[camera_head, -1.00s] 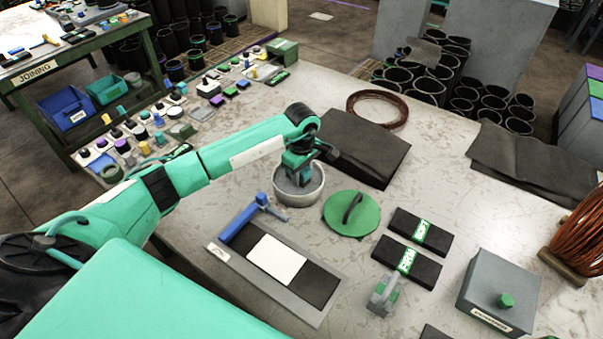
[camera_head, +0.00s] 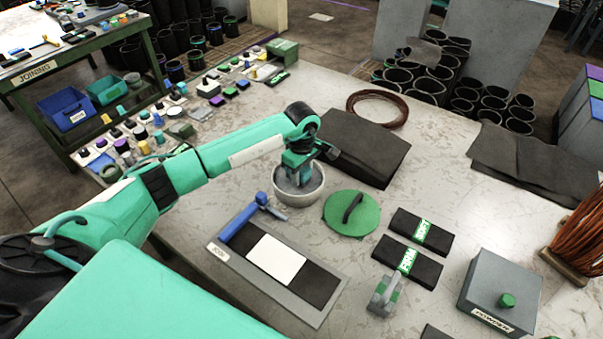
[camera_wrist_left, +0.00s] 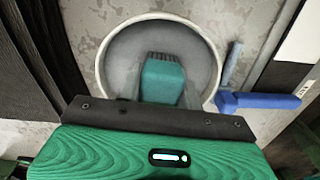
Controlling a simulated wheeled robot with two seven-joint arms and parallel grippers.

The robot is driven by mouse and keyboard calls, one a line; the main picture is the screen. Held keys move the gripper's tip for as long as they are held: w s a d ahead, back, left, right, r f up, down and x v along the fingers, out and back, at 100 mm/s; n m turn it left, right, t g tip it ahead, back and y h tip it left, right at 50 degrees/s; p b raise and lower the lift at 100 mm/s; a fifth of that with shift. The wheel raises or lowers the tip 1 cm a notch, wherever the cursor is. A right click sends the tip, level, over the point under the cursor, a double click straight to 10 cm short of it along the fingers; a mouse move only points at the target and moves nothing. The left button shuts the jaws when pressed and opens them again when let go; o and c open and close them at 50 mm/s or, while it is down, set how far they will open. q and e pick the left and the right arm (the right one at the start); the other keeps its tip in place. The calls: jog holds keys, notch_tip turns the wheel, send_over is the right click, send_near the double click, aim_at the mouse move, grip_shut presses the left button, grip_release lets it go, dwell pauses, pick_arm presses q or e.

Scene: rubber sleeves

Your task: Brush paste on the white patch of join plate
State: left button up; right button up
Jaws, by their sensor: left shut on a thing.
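The join plate (camera_head: 226,257) is a grey board lying flat at the front of the table, with black strips and a white patch (camera_head: 276,259) on it. My left gripper (camera_head: 297,181) points down into a round pale pot (camera_head: 313,193), which stands behind the plate. In the left wrist view the gripper (camera_wrist_left: 163,90) is shut on a teal brush handle (camera_wrist_left: 162,80), with dark bristles (camera_wrist_left: 163,57) inside the pot (camera_wrist_left: 217,62). Whether the bristles touch the paste cannot be told. My right gripper is not in view.
A blue-handled tool (camera_head: 240,222) lies across the plate's back left end. A green round lid (camera_head: 339,216) with a dark handle lies right of the pot. Black strips labelled SOFT (camera_head: 431,242) and FIRM (camera_head: 418,272), a clamp-like tool (camera_head: 384,297) and a grey box (camera_head: 500,286) stand farther right.

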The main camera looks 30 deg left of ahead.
pick_arm(q)
jog(key=shift+f, duration=0.1)
dwell(0.3)
jog(key=shift+r+p, duration=1.45)
jog(key=shift+r, duration=2.1)
